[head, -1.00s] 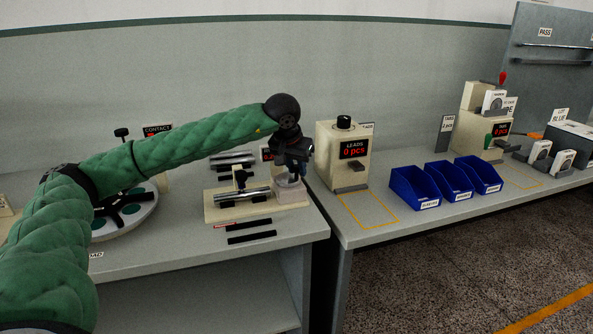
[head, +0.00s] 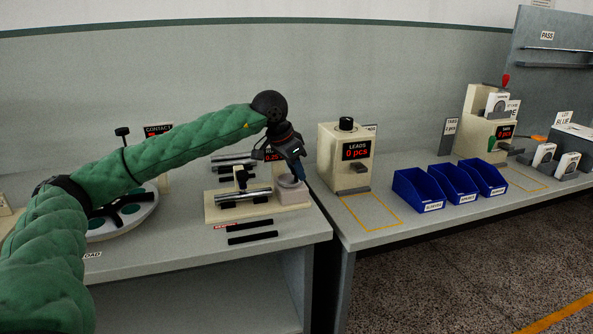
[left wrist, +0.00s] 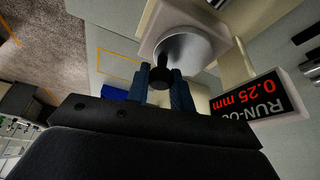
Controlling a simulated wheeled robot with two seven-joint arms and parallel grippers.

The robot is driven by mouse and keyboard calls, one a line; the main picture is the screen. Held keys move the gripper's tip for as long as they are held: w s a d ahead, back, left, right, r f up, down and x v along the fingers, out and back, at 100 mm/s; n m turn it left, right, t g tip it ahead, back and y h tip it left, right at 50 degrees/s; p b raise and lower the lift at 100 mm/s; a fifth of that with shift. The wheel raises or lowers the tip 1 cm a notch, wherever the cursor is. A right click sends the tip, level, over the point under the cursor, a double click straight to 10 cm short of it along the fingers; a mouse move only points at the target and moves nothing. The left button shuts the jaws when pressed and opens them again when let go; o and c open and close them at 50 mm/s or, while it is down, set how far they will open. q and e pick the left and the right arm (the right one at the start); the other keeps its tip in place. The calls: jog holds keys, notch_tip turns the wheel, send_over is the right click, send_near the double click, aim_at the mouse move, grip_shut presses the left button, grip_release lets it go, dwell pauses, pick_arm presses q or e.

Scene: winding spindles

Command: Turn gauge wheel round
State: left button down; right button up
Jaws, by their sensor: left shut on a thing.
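The gauge wheel (head: 291,188) is a silver-grey round wheel at the right end of the beige gauge stand (head: 224,213) in the head view. In the left wrist view the wheel (left wrist: 186,52) has a black handle knob (left wrist: 160,77) on its near side. My left gripper (head: 299,174) is tilted over the wheel. In the left wrist view its blue fingers (left wrist: 160,86) are shut on the knob from both sides. The red display (left wrist: 253,101) reads RUN-OUT 0.25 mm, its title partly hidden. My right gripper is not in view.
A silver spindle (head: 240,198) lies on the stand, with black bars (head: 252,238) in front. The LEADS counter (head: 343,160) and blue bins (head: 419,190) stand on the bench to the right, across a gap. A round turntable (head: 146,211) stands left, partly behind my arm.

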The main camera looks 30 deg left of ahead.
aim_at(287, 183)
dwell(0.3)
pick_arm(q)
jog(key=c, duration=1.2)
grip_release()
jog(key=v, duration=0.7)
jog(key=shift+r, duration=0.3)
jog(key=shift+s+a, duration=0.1)
